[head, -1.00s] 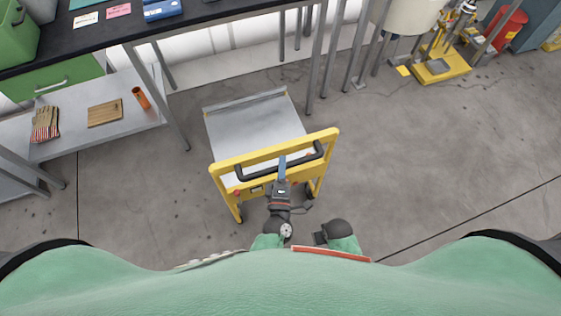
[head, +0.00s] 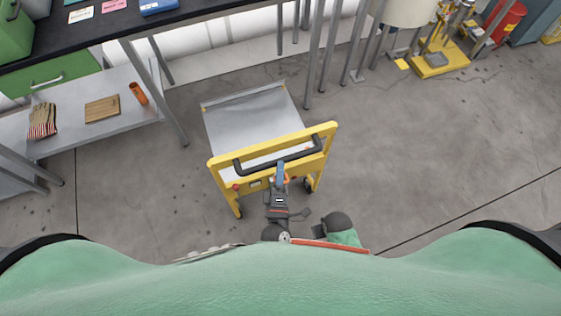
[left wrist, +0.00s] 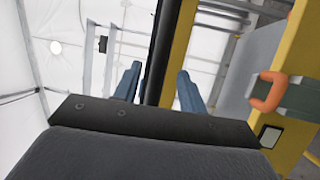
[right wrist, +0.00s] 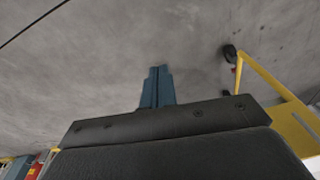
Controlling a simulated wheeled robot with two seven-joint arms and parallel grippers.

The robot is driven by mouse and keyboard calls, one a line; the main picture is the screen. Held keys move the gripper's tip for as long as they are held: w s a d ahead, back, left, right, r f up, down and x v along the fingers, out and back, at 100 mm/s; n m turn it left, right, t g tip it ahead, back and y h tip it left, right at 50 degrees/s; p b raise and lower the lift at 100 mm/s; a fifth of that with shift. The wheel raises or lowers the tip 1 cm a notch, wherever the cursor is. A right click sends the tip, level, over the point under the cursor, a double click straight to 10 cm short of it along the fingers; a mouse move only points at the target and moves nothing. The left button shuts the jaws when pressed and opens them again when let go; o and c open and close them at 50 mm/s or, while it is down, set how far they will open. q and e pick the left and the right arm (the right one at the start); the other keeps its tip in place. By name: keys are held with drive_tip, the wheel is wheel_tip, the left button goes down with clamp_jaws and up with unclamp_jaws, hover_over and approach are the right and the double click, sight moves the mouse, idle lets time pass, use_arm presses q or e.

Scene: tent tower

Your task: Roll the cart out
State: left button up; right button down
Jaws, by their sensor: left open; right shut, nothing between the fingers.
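The cart has a grey platform (head: 250,122), a yellow frame (head: 222,182) and a black handle bar (head: 252,171). It stands on the floor in front of me. My left gripper (head: 279,172) is open at the handle, near its middle. In the left wrist view its blue fingers (left wrist: 158,88) stand on either side of the dark handle bar (left wrist: 157,50); I cannot tell if they touch it. My right gripper is shut and empty, its fingers (right wrist: 158,88) over bare floor. In the head view its fingertips are not clear beside my body. The yellow frame (right wrist: 270,85) is to its right.
A black-topped workbench (head: 110,32) with a grey lower shelf (head: 65,135) stands at the left. The cart's far end is near the bench legs. A yellow-based stand (head: 440,64) and a red bin (head: 503,22) are at back right. Floor is clear at right.

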use_arm(q)
drive_tip(key=shift+v, duration=2.05)
use_arm(e)
drive_tip(key=shift+a+r, duration=0.2)
drive_tip(key=shift+r, duration=0.8)
use_arm(q)
drive_tip(key=shift+d, duration=0.1)
use_arm(e)
drive_tip(key=shift+w, duration=0.5)
